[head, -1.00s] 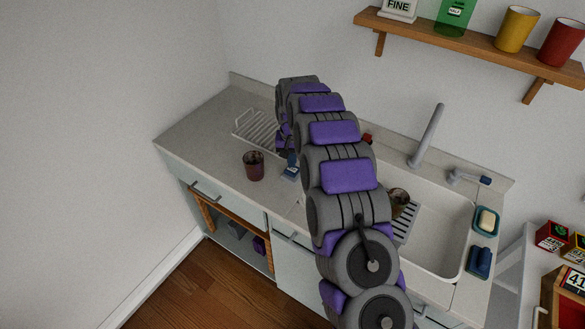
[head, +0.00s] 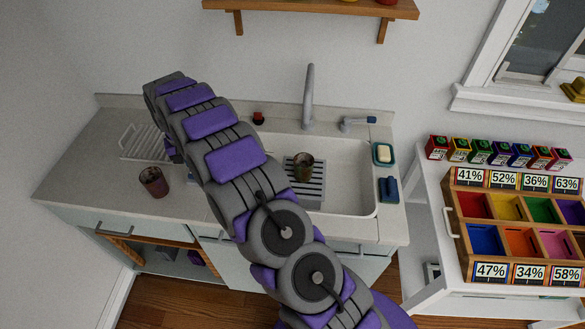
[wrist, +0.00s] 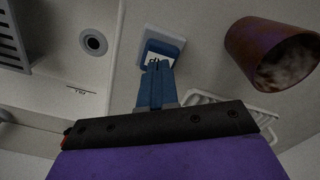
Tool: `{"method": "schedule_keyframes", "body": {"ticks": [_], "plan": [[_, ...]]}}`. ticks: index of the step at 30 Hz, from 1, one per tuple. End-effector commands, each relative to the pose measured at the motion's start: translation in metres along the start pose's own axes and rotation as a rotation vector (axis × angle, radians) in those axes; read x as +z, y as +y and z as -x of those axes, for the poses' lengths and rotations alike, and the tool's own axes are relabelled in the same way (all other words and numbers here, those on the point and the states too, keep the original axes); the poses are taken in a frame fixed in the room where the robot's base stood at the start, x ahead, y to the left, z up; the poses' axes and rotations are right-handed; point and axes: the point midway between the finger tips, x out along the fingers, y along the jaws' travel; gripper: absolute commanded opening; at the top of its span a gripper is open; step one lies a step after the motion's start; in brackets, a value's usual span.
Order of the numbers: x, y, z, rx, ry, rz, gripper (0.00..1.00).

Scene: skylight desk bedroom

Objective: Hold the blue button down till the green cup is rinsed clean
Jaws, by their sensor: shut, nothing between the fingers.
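My gripper (wrist: 155,66) is shut and empty, with its dark blue fingertips at a blue-and-white block (wrist: 164,42) on the counter, which looks like the blue button. I cannot tell whether they press it. In the head view my arm hides the block and fingertips. A brownish, dirty-looking cup (head: 303,168) stands on the slatted grid in the sink; no clean green shows on it. A dark maroon cup (head: 154,182) stands on the counter left of the sink. It also shows in the wrist view (wrist: 270,52), with grime inside.
The sink (head: 345,190) has a tall faucet (head: 309,95) behind it. A wire rack (head: 140,143) lies at the counter's back left. A soap dish (head: 383,154) and a blue sponge (head: 389,189) sit right of the sink. A compartment box (head: 470,250) stands further right.

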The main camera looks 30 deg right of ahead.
Motion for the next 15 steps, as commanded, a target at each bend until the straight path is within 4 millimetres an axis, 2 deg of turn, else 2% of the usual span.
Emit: {"method": "schedule_keyframes", "body": {"ticks": [15], "plan": [[0.0002,0.0001,-0.0058,0.000,-0.001,0.000,0.00]]}}
